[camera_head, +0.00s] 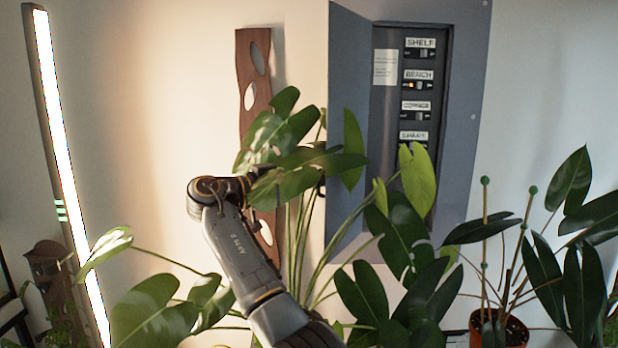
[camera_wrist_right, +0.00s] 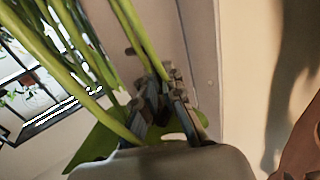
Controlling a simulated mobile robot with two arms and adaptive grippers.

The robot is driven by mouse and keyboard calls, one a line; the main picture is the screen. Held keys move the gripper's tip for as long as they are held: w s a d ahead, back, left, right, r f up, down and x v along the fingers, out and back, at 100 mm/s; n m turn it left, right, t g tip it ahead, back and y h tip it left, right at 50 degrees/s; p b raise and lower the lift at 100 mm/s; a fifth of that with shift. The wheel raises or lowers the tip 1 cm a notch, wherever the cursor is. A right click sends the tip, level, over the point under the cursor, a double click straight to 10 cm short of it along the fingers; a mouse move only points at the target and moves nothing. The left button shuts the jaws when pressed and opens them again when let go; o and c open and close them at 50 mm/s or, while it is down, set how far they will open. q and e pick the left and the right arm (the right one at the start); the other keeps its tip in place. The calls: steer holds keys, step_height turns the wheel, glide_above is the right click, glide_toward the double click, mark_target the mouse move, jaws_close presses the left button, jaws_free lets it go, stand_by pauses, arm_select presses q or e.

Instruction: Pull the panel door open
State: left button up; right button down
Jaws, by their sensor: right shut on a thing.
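The grey-blue panel door (camera_head: 346,70) stands swung open to the left of its wall box (camera_head: 465,130). Inside the box are labelled switches, the top ones reading SHELF (camera_head: 420,53) and BENCH (camera_head: 418,85). My right arm comes up from the bottom, and leaves hide most of its gripper beside the door. In the wrist view my right gripper (camera_wrist_right: 166,80) is closed against the door face (camera_wrist_right: 202,50), apparently on its handle. The handle itself is mostly hidden by fingers and stems. My left gripper is not in view.
A large leafy plant (camera_head: 385,225) stands before the door, its leaves and stems crossing my right gripper. A potted plant (camera_head: 515,328) with stakes is at the lower right. A lit tube lamp (camera_head: 68,160) and a wooden board (camera_head: 254,95) are left.

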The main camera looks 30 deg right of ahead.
steer(key=shift+d+r, duration=0.2)
steer(key=shift+r, duration=0.05)
steer(key=c, duration=1.6)
jaws_free()
steer(key=shift+d, duration=0.15)
steer(key=shift+o, duration=0.7)
steer(key=shift+d+f, duration=0.2)
steer(key=shift+d, duration=0.2)
steer(key=a, duration=1.2)
steer(key=shift+s, duration=0.25)
steer(key=shift+a, duration=0.1)
